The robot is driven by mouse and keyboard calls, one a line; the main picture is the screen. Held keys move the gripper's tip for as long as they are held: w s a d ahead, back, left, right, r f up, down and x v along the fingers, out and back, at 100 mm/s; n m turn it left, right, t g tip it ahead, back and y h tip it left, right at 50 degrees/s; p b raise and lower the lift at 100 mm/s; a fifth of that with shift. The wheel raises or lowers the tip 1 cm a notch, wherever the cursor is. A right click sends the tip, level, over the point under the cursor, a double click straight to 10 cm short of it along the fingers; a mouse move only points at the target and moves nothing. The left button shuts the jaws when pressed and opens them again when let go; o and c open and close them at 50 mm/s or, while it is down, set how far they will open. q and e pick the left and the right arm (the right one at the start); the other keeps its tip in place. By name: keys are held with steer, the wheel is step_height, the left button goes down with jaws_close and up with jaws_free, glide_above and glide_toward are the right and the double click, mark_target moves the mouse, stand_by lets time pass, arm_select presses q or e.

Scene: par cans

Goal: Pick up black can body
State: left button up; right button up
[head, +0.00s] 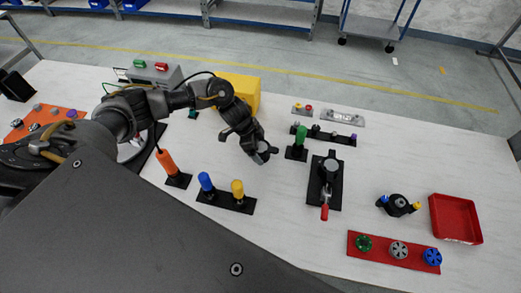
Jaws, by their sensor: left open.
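A round black body (398,204), which looks like the black can body, stands on the right part of the white table. A yellow piece and a blue piece show at its sides. My left gripper (264,154) is over the middle of the table, well to the left of the black body and apart from it. It points down and towards the right. It is open, and its fingertips are small and dark in this view. No held object can be made out. My right gripper is not in view.
A black fixture with a red handle (324,211) stands between my left gripper and the black body. An empty red tray (434,220) is at the right. A red strip (378,253) holds green, grey and blue round parts. A green-handled tool (300,137) stands near the gripper.

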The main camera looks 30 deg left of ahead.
mark_target(260, 147)
arm_select(q)
steer(key=shift+x, duration=1.55)
steer(key=shift+w, duration=0.1)
steer(key=shift+r, duration=0.1)
steer(key=shift+c, duration=0.3)
steer(key=c, duration=1.2)
steer(key=shift+c, duration=0.5)
steer(key=shift+w+r, duration=0.1)
